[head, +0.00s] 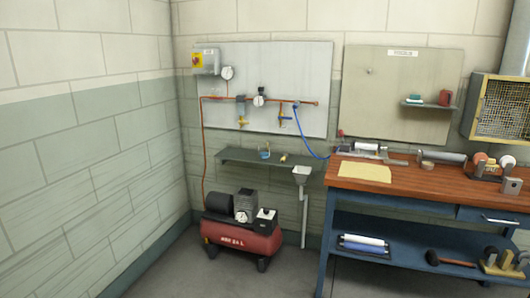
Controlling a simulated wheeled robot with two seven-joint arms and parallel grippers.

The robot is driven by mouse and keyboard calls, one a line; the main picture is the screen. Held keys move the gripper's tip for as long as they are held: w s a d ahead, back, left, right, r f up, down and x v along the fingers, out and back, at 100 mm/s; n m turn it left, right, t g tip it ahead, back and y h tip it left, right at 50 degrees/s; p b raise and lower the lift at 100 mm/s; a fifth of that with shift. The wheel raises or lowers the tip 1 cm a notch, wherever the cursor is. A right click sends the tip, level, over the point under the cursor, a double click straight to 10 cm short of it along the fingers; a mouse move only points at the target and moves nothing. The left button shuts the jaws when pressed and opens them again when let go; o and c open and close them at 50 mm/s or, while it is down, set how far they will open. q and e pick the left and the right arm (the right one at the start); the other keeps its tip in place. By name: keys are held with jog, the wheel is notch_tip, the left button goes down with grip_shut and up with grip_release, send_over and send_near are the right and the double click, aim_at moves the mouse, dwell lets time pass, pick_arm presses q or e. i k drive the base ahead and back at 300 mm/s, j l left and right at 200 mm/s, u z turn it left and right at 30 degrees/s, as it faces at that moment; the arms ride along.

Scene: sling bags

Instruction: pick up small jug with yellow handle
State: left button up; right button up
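A small clear vessel with bluish and yellowish parts (264,153) stands on the narrow grey wall shelf (235,158) in the head view. It may be the small jug, but it is too small to make out a handle clearly. A tiny yellowish piece (283,157) lies to its right on the same shelf. Neither of my grippers is in view, and nothing hides the vessel.
A red compressor (242,243) stands on the floor below the shelf. A grey funnel with a drain pipe (302,174) is at the shelf's right end. A blue hose (309,140) hangs nearby. A wooden-topped workbench (430,186) fills the right. Floor in front is clear.

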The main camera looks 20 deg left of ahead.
aim_at(263, 147)
jog(key=i+j, duration=0.25)
jog(key=i, duration=0.15)
jog(key=i+j, duration=0.2)
jog(key=i, duration=0.25)
